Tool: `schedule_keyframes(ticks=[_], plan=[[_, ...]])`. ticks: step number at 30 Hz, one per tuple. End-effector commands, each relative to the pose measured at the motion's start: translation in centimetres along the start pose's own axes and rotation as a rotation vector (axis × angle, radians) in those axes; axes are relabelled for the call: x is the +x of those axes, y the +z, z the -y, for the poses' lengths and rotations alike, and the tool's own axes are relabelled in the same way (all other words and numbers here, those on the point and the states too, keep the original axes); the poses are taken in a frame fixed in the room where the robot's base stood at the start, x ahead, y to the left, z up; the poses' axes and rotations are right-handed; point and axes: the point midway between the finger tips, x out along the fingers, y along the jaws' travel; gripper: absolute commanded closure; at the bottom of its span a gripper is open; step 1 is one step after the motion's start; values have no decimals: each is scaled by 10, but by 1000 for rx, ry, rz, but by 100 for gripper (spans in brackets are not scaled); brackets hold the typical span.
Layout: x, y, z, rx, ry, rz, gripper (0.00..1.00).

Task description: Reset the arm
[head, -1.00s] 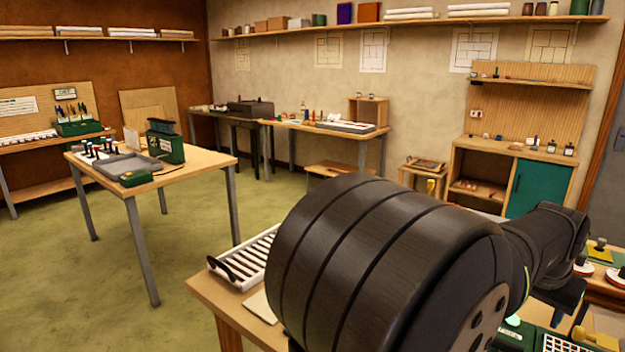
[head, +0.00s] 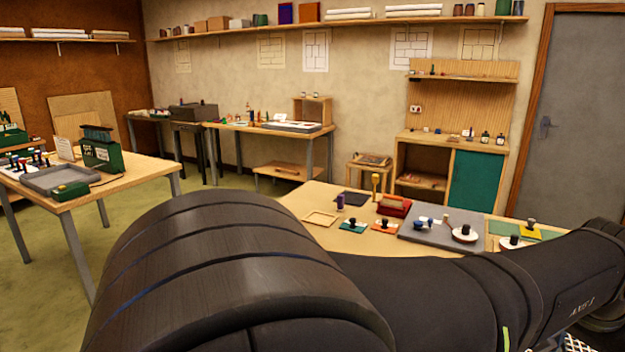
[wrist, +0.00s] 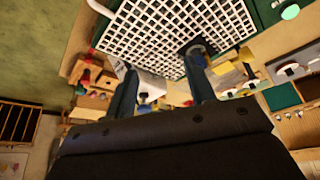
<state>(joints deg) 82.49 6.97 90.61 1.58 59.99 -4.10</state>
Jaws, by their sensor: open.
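My arm fills the lower part of the head view, its dark links running from lower left to the right edge. My gripper is not visible in the head view. In the wrist view my gripper (wrist: 160,92) shows as two dark fingers set well apart, open, with nothing between them. Beyond the fingers is a white grid (wrist: 170,35) in a green frame. A small dark round piece (wrist: 197,46) lies at the grid's edge, close to the right finger; I cannot tell whether they touch.
A workbench (head: 296,204) behind my arm carries a wooden frame (head: 320,219), a grey slab (head: 408,237), a red box (head: 394,205) and several black-knobbed tools. A side table (head: 125,178) with a grey tray (head: 60,178) stands at left. Green floor lies open between them.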

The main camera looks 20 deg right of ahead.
Motion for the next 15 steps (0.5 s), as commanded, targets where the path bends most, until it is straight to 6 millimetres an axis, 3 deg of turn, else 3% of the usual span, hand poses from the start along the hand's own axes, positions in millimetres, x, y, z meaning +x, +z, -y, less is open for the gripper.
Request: schedule_keyframes(ticks=[6, 15], plan=[[-5, 10, -43, 91, 37, -1, 50], [-10, 22, -79, 169, 69, -1, 50]])
